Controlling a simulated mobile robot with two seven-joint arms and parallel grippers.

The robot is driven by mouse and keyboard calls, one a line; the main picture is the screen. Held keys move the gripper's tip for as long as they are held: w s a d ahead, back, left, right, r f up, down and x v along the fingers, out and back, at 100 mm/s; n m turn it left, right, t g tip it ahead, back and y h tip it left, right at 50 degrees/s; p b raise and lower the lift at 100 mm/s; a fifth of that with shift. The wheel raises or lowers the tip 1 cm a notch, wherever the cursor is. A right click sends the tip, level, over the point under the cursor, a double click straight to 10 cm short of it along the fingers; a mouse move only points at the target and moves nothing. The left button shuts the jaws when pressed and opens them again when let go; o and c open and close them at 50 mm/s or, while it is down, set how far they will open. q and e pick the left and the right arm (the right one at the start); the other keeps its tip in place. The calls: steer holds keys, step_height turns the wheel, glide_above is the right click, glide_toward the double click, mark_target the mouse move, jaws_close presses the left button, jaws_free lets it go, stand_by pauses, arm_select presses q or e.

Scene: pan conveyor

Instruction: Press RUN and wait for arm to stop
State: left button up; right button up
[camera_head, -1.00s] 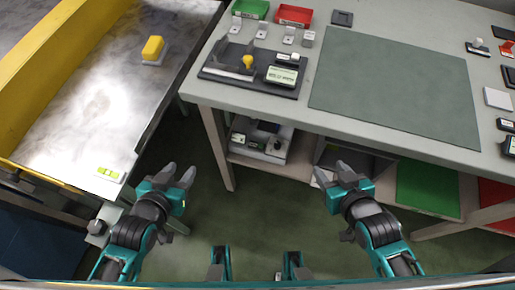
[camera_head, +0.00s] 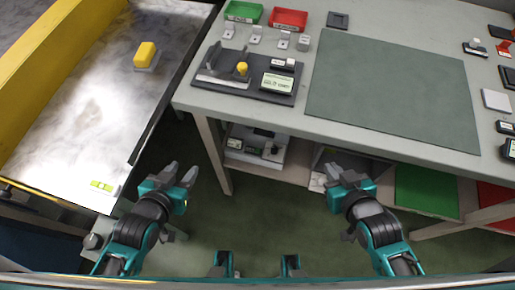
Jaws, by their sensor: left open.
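No button marked RUN can be read in this view. A dark fixture plate (camera_head: 211,83) on the grey table holds a yellow knob (camera_head: 241,69) and a small device with a lit display (camera_head: 277,83); its text is too small to read. My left gripper (camera_head: 181,171) is open and empty, in front of the table and right of the metal-topped surface at left. My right gripper (camera_head: 329,176) is open and empty, in front of the table's lower shelf. Neither gripper touches anything.
Green (camera_head: 243,11) and red (camera_head: 289,19) bins stand at the table's back. A grey-green mat (camera_head: 390,90) is clear. Stamps and pads lie at right.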

arm_select(q)
steer(key=shift+w+r, duration=0.15)
steer(key=shift+w, duration=0.1)
arm_select(e)
jaws_close()
arm_select(q)
steer(key=shift+s, duration=0.2)
stand_by(0.6)
step_height(320, 180, down, 5)
steer(key=w+d+h+b, duration=0.1)
steer(key=w+d+b, duration=0.1)
steer(key=b, duration=0.7)
steer(key=shift+d, duration=0.4)
arm_select(e)
steer(key=w+a+f+m+g+y, duration=0.3)
steer(key=w+a+f+m, duration=0.3)
steer(key=w+a+m, duration=0.2)
steer(key=w+a+f+m+g+y, duration=0.2)
steer(key=w+a+f+m, duration=0.4)
steer(key=w+a+m, duration=0.3)
steer(key=shift+w+m+g+y, duration=0.4)
steer(key=shift+w+m, duration=0.05)
steer(key=shift+m, duration=0.25)
arm_select(q)
steer(key=shift+s+b, duration=0.1)
steer(key=shift+b, duration=0.2)
